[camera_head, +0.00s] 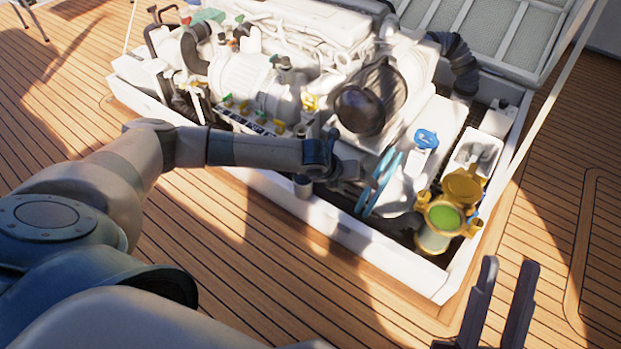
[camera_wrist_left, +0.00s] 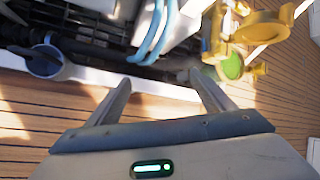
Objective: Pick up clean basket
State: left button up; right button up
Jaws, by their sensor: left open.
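A white open box (camera_head: 466,151) at the right end of the engine bay holds a small grey-white item (camera_head: 484,158) that may be the clean basket; its shape is too small to be sure. Left of and below it stands a gold strainer housing (camera_head: 435,238) with its gold lid (camera_head: 463,186) swung open and green inside; the green opening also shows in the left wrist view (camera_wrist_left: 232,67). My left gripper (camera_head: 352,172) is open and empty, above the bay's front edge, left of the strainer. It also shows in the left wrist view (camera_wrist_left: 160,82). My right gripper (camera_head: 502,290) is open and empty at bottom right.
The white engine (camera_head: 262,85) fills the bay. A raised white rim (camera_head: 340,232) borders the bay. The wooden deck (camera_head: 250,250) is clear.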

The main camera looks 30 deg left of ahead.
pick_arm(q)
jog(key=s+a+m+g+y, duration=0.1)
jog(key=a+y, duration=0.3)
jog(key=a, duration=1.4)
jog(key=shift+a+f+g+y+p, duration=0.2)
jog(key=shift+f+g+y+p, duration=0.1)
jog(key=shift+g+p, duration=0.2)
pick_arm(e)
jog(key=shift+s+a+f+g, duration=0.2)
jog(key=shift+f+g, duration=0.1)
jog(key=shift+f, duration=0.2)
jog(key=shift+s+a+f+g, duration=0.2)
jog(key=shift+f+g, duration=0.1)
jog(key=shift+f, duration=0.2)
